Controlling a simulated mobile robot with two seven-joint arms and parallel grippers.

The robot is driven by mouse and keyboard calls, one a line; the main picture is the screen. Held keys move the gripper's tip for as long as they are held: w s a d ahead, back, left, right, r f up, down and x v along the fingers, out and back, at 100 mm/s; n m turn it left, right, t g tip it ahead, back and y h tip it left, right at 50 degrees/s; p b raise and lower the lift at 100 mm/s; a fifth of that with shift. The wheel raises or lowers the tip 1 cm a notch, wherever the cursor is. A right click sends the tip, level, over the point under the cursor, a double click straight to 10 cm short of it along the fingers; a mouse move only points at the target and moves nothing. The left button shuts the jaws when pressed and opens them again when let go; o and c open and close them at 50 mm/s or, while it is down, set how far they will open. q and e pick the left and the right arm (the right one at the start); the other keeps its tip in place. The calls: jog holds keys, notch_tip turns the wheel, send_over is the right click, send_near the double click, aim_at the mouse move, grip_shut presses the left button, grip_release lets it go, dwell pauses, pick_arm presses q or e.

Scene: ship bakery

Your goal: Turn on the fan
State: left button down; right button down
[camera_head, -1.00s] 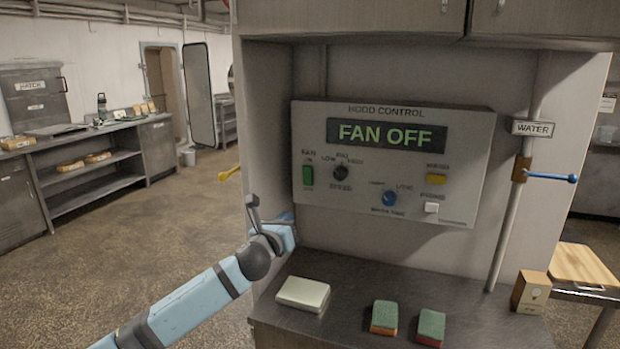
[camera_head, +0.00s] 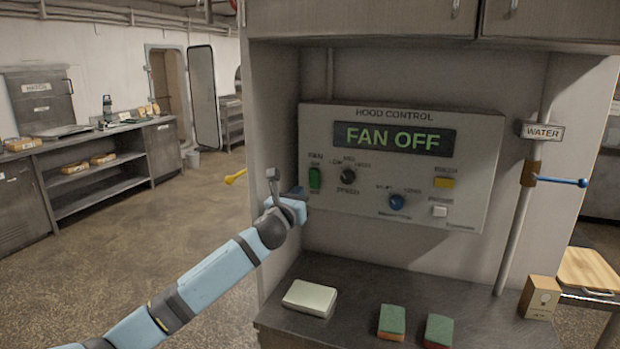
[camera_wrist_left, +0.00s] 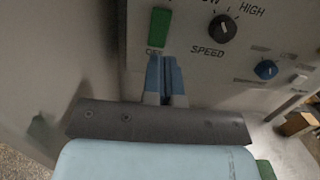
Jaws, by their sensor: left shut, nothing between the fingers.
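The hood control panel (camera_head: 478,140) hangs on the wall, and its display (camera_head: 393,138) reads FAN OFF. The green fan switch (camera_head: 315,178) is at the panel's left; it also shows in the left wrist view (camera_wrist_left: 159,27). My left gripper (camera_head: 300,193) is just below and left of the switch in the head view, partly hidden by my wrist. In the left wrist view its closed blue fingers (camera_wrist_left: 165,62) point at the panel, right below the switch by the OFF label. Contact cannot be told. My right gripper is not in view.
A black speed knob (camera_head: 348,176), blue knob (camera_head: 396,202), yellow button (camera_head: 444,183) and white button (camera_head: 439,211) share the panel. A pale block (camera_head: 310,298) and two sponges (camera_head: 392,321) lie on the counter below. A pipe with a blue valve handle (camera_head: 562,182) stands right.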

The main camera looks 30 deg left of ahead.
aim_at(313, 174)
pick_arm(q)
jog(key=p+x, duration=0.1)
jog(key=x, duration=0.8)
jog(key=shift+w, duration=0.15)
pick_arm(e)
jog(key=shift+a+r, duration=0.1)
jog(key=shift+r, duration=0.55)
